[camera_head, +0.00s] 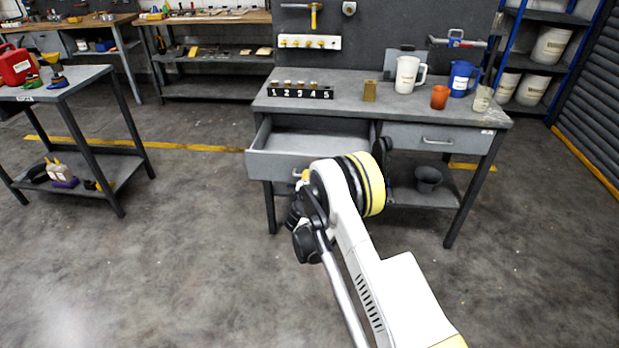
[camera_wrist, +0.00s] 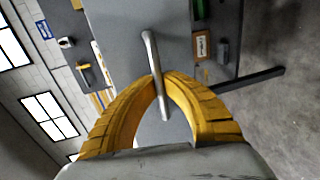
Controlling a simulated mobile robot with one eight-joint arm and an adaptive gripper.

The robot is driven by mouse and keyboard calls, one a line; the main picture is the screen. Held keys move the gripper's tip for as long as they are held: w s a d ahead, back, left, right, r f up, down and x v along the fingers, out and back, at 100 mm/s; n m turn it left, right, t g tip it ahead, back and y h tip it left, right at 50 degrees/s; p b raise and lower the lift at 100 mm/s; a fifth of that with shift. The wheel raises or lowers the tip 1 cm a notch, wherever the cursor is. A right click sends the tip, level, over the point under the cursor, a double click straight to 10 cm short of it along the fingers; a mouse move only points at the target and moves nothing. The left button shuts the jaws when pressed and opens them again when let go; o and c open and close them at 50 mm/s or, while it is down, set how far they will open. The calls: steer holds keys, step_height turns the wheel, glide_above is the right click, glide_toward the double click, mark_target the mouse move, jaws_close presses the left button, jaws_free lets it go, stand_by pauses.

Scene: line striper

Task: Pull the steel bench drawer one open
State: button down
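The steel bench (camera_head: 440,105) stands ahead of me with two grey drawers under its top. The left drawer (camera_head: 262,166) is pulled out, and its bare inside shows. The right drawer (camera_head: 400,135) is shut. In the wrist view the drawer front (camera_wrist: 190,30) fills the upper middle, with a bar handle (camera_wrist: 149,45) across it. My gripper (camera_wrist: 162,76) has its yellow fingers brought together at the handle, with the bar between the tips. In the head view my arm hides the fingertips and most of that handle.
On the bench top are a numbered block (camera_head: 300,93), a white jug (camera_head: 408,74), a blue jug (camera_head: 461,78) and an orange cup (camera_head: 440,97). A dark pot (camera_head: 428,178) sits on the lower shelf. A side table (camera_head: 60,85) stands left; floor between is clear.

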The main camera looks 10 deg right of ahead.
stand_by(0.3)
steer(key=c, duration=1.5)
jaws_free()
steer(key=v, duration=0.7)
steer(key=shift+s, duration=0.3)
steer(key=shift+a, duration=0.1)
